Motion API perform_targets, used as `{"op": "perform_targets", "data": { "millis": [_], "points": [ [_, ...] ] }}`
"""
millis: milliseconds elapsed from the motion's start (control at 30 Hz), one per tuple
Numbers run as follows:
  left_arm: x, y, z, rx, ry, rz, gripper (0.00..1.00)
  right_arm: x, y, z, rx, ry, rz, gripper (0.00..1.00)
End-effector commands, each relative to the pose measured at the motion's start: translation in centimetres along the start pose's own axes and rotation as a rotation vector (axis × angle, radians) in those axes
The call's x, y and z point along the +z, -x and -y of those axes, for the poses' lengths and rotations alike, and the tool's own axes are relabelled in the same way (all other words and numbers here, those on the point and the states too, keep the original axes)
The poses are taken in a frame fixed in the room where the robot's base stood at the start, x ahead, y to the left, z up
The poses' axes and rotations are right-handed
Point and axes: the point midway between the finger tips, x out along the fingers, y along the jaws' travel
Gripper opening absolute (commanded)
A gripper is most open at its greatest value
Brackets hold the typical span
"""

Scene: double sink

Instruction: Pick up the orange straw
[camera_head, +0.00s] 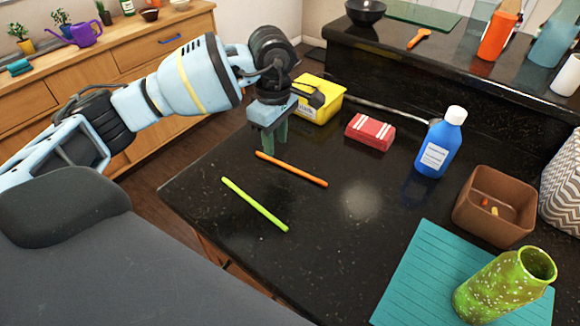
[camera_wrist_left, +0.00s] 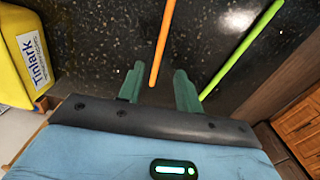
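The orange straw (camera_head: 300,173) lies flat on the black countertop (camera_head: 330,215) in the head view. It also shows in the left wrist view (camera_wrist_left: 162,42), running from the top edge down to an end between the two fingers as pictured. My left gripper (camera_head: 273,146) points down above the counter near the straw's far left end. In the left wrist view its green fingers (camera_wrist_left: 160,78) are apart with nothing gripped between them. The exact height of the fingertips over the straw is hard to tell. My right gripper is not in view.
A green straw (camera_head: 255,204) lies nearby, nearer the front edge. A yellow box (camera_head: 320,100) stands just behind my gripper. A red packet (camera_head: 370,132), blue bottle (camera_head: 435,155) and brown container (camera_head: 480,217) stand right. A green vase (camera_head: 495,290) stands on a teal mat (camera_head: 410,280).

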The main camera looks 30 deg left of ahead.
Motion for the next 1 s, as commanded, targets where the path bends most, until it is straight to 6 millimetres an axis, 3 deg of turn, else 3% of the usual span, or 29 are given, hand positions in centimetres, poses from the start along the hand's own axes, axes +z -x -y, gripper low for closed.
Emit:
{"op": "perform_targets", "data": {
  "millis": [167, 433, 733, 1000],
  "points": [
    [0.2, -1.0, -0.1, 0.001, 0.0, 0.0, 0.35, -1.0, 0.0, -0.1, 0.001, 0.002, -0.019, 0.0],
    [0.6, -4.5, -0.2, 0.001, 0.0, 0.0, 0.35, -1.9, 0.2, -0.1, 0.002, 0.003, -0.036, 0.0],
    [0.6, -5.1, -0.2, 0.003, -0.001, 0.0, 0.35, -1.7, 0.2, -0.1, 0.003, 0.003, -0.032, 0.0],
    [0.6, -5.1, -0.2, 0.003, -0.001, 0.0, 0.02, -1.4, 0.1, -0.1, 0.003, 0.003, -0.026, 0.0]
  ]
}}
